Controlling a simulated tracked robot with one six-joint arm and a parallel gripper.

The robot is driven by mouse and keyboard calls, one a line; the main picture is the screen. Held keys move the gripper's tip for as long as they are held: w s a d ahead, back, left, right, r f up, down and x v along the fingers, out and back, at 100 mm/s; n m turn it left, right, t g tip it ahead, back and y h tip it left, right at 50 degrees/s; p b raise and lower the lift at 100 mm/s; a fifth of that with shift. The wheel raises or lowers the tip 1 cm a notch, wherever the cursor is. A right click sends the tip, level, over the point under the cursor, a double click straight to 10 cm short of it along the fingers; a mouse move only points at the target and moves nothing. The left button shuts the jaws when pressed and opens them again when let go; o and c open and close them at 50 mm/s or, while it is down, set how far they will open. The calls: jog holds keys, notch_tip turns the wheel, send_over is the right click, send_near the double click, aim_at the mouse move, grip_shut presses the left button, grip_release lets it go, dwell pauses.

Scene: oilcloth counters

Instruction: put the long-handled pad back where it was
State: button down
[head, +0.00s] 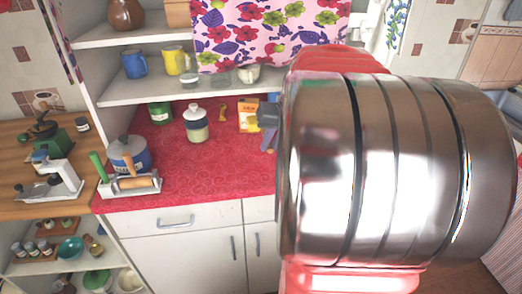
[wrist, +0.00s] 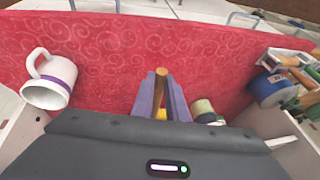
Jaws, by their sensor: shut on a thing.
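My gripper (head: 268,128) is over the red counter, beside the orange box, and partly hidden by my arm. In the wrist view its two purple fingers (wrist: 161,97) are shut on a brown wooden handle (wrist: 161,78), taken to be that of the long-handled pad.
A white tray (head: 148,188) with a wooden roller and green handle stands at the counter's front left, by a blue pot (head: 136,157). A lidded jar (head: 196,127) and an orange box (head: 248,115) stand behind. A white mug (wrist: 58,72) shows in the wrist view. The counter's front middle (head: 215,172) is clear.

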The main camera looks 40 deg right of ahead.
jog(key=shift+s+d+f, duration=0.1)
jog(key=shift+s+f, duration=0.05)
jog(key=shift+f, duration=3.05)
jog(key=shift+f, duration=1.8)
jog(key=c, duration=1.7)
grip_release()
jog(key=shift+c, duration=0.2)
jog(key=v, duration=1.2)
